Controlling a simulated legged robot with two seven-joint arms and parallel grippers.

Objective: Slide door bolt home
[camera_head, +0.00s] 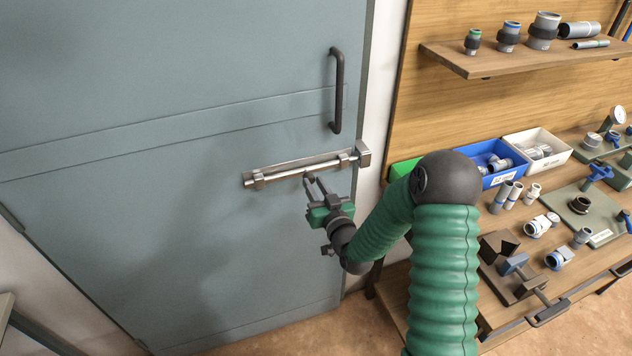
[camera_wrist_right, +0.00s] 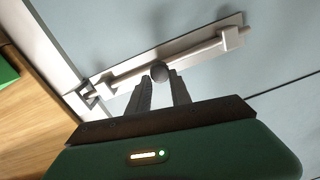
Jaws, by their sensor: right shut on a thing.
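The door bolt (camera_head: 296,171) is a silver rod on a metal backing plate, mounted across the blue-grey door (camera_head: 190,110) below its handle. The keeper (camera_head: 363,154) is a metal block at the door's right edge. In the head view the rod's right end reaches the keeper area; how deep it sits is unclear. My right gripper (camera_head: 313,178) is shut on the bolt's knob, a dark round ball (camera_wrist_right: 159,72) that shows between the fingertips in the right wrist view. The rod (camera_wrist_right: 185,52) also shows there, running toward the keeper (camera_wrist_right: 90,97). My left gripper is out of view.
A dark vertical handle (camera_head: 337,90) is above the bolt. To the right, a wooden workbench holds a blue bin (camera_head: 491,160), a white bin (camera_head: 538,148), pipe fittings and a vise (camera_head: 515,265). A shelf (camera_head: 520,52) with fittings hangs above.

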